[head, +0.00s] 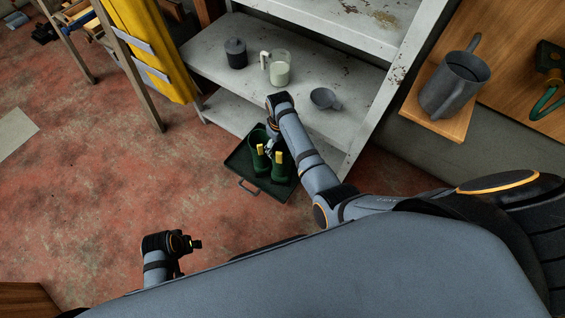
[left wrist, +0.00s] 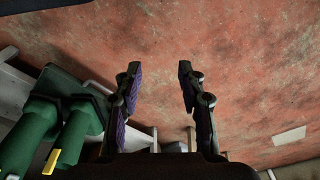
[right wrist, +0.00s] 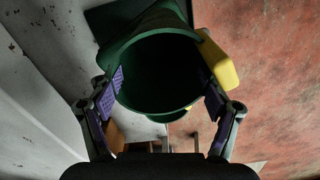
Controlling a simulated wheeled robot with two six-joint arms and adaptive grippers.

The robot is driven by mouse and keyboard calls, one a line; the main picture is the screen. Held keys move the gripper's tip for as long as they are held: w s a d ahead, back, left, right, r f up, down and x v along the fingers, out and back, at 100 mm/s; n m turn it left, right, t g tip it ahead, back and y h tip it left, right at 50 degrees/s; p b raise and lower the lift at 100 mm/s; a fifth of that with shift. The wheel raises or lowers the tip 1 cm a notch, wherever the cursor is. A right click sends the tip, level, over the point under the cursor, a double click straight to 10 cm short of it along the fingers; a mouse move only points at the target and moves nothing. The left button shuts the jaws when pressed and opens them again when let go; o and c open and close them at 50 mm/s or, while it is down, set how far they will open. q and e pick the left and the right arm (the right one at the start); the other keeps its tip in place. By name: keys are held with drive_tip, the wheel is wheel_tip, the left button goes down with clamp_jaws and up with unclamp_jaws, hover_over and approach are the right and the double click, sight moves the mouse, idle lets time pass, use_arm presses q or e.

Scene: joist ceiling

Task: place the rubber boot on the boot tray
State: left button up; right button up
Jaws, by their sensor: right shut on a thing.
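Two dark green rubber boots with yellow tabs, a left one (head: 261,160) and a right one (head: 279,169), appear side by side and upright over the dark boot tray (head: 245,170). My right gripper (head: 269,147) is shut on the rim of one rubber boot (right wrist: 155,75), whose open top faces the right wrist camera. I cannot tell whether its sole touches the tray. Both boot shafts (left wrist: 28,135) also show at the left of the left wrist view. My left gripper (head: 198,244) is open and empty over the floor, well apart from the tray; its spread fingers show in its wrist view (left wrist: 158,90).
The red floor (head: 110,190) at left is mostly clear.

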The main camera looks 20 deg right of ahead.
wheel_tip(320, 180, down, 4)
drive_tip(key=shift+w+r+b, duration=0.1)
drive_tip(key=shift+b, duration=0.5)
wheel_tip(320, 180, down, 4)
drive_tip(key=shift+r+b, duration=0.2)
drive_tip(key=shift+b, duration=0.8)
use_arm(q)
wheel_tip(320, 180, up, 6)
drive_tip(key=d, duration=0.2)
drive_tip(key=shift+d+t+h, duration=0.15)
drive_tip(key=shift+t+h, duration=0.15)
drive_tip(key=shift+t, duration=0.1)
use_arm(e)
drive_tip(key=shift+f, duration=0.3)
drive_tip(key=o, duration=1.8)
use_arm(q)
drive_tip(key=shift+s, duration=0.1)
